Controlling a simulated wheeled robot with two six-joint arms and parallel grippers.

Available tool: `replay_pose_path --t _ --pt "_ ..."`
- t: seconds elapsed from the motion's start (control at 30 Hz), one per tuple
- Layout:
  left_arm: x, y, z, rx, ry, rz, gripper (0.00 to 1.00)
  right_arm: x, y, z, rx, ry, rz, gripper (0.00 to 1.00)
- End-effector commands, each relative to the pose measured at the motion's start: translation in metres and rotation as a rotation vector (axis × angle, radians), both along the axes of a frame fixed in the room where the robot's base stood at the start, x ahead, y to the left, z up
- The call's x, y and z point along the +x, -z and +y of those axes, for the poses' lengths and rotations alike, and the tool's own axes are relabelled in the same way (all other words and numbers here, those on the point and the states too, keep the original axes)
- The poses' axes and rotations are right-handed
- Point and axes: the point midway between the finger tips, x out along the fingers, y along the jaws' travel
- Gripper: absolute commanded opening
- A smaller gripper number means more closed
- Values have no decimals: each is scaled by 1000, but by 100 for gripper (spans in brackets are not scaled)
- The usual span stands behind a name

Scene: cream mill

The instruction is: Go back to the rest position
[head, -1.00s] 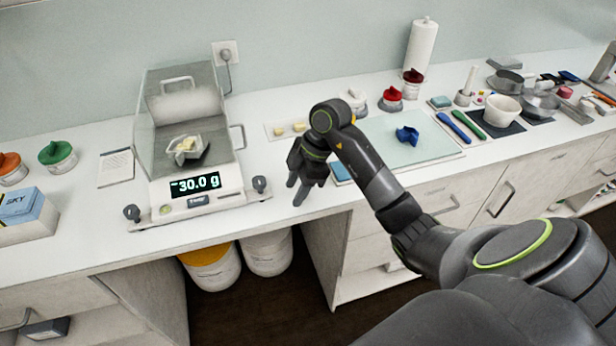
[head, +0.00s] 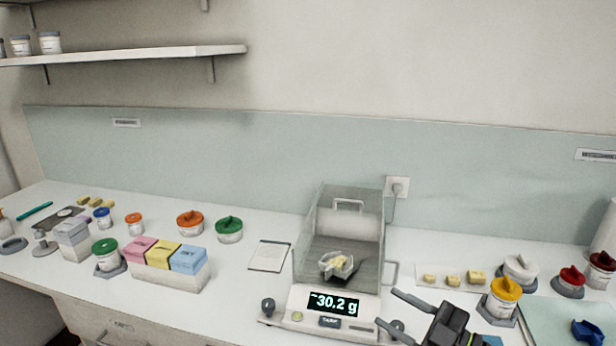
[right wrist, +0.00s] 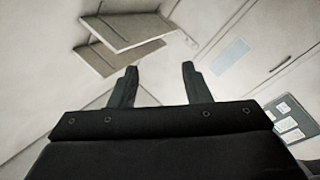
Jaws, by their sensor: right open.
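My right gripper (head: 392,312) is at the bottom of the head view, in front of the right side of the scale. Its two fingers are apart with nothing between them. In the right wrist view the fingers (right wrist: 160,84) are also spread and empty, with pale walls and shelves beyond. My left gripper does not show.
Boxes in pink, yellow and blue (head: 168,262) and lidded jars (head: 229,229) stand left of the scale. A notepad (head: 269,256) lies beside it.

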Motion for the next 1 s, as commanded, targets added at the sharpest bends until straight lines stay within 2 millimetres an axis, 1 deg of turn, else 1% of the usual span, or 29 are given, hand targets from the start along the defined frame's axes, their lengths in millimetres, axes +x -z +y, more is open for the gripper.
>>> replay_pose_path --t 0.03,0.1,0.17,0.23,0.3,0.37,0.4,0.47,0.5,0.57,0.6,0.67,0.73,0.8,0.87,0.9,0.97,1.0 --pt "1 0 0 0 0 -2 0 -3 -10 -7 70 56 -39 43" --pt "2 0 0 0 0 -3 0 -5 -22 -21 160 151 -90 43" --pt "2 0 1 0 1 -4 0 -7 -31 -36 231 241 -119 43" --pt "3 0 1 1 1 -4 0 -10 -36 -56 307 354 -137 43" --pt "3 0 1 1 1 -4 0 -14 -38 -78 370 475 -136 43" --pt "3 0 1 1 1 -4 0 -17 -34 -97 416 581 -121 43" --pt "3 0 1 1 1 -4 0 -20 -30 -110 442 654 -102 43" --pt "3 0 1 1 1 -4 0 -25 -21 -129 472 764 -65 43" --pt "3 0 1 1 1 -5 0 -30 -13 -141 487 834 -31 43" --pt "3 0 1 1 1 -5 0 -37 1 -158 501 939 31 43" --pt "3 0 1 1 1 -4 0 -43 12 -168 503 1008 79 43" --pt "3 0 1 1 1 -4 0 -54 31 -182 498 1103 161 43" --pt "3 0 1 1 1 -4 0 -69 55 -194 480 1204 273 43" --pt "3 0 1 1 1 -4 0 -86 81 -201 449 1291 400 43" --pt "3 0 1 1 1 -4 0 -104 104 -205 409 1351 518 43" --pt "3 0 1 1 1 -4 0 -116 119 -205 377 1383 601 43" --pt "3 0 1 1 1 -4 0 -137 140 -203 323 1419 730 43" --pt "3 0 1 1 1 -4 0 -151 153 -200 285 1432 817 43"
